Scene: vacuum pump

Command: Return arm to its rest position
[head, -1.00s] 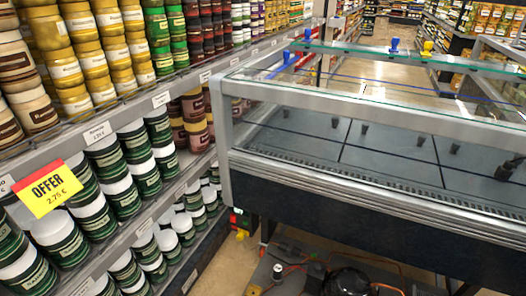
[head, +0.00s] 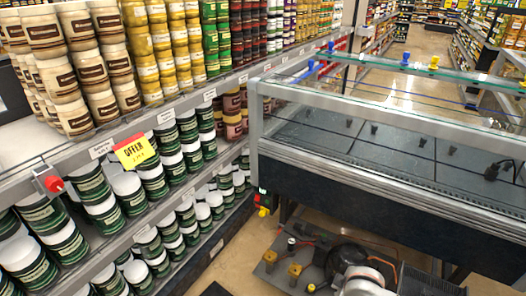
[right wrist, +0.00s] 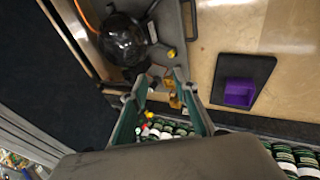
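My right gripper (right wrist: 161,77) shows in the right wrist view, with its two green-grey fingers apart and nothing between the tips. Beyond the fingers is the vacuum pump on the floor, with a dark round part (right wrist: 123,40) and a grey base plate (right wrist: 175,25). In the head view the pump (head: 345,262) stands under the display case, with brass fittings and a white-capped part on its plate. Its lower right part is cut off by the frame edge. Neither gripper shows in the head view. My left gripper is not in view.
A glass-topped display case (head: 400,190) stands at the right. A shelf (head: 185,108) of jars with a yellow offer tag (head: 136,150) runs along the left. A purple box (right wrist: 239,94) sits on a black mat (right wrist: 262,72). Tan floor (head: 235,262) lies open between shelf and pump.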

